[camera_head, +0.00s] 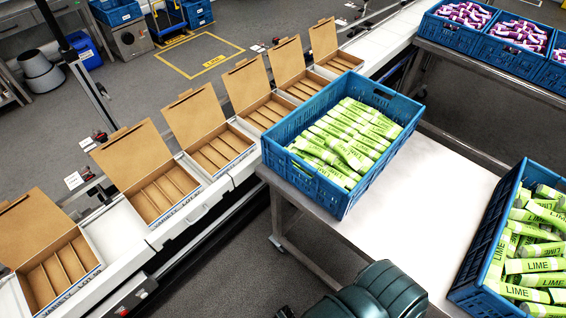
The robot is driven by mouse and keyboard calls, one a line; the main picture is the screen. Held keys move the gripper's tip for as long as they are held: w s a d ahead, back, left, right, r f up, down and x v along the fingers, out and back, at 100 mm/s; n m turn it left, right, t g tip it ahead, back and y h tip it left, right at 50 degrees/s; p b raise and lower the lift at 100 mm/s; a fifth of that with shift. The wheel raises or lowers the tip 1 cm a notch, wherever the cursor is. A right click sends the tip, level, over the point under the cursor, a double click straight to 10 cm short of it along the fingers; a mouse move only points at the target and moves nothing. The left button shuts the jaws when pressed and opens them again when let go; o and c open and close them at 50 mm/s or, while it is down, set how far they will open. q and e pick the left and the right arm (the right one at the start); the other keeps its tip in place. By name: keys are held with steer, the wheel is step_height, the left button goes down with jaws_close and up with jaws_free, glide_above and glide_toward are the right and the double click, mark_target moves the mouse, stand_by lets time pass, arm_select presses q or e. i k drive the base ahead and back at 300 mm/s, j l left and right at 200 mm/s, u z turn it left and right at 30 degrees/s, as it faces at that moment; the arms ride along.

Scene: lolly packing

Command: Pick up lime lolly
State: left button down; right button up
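Green lime lollies (345,140) lie in neat slanting rows in a blue crate (297,178) on the white-topped table. More lime lollies (533,266), with "LIME" in dark letters, lie jumbled in a second blue crate (482,245) at the right edge, which is cut off by the frame. A dark teal rounded part of my own body shows at the bottom centre. Neither gripper shows, and no lolly is seen held.
Open cardboard boxes with dividers, such as the nearest box (58,272), stand in a row on a white conveyor (118,232) at left. The white table (425,205) is bare between the two crates. Crates of purple lollies (520,36) stand at the top right.

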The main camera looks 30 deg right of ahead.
mark_target(322, 171)
steer(key=z, duration=1.1)
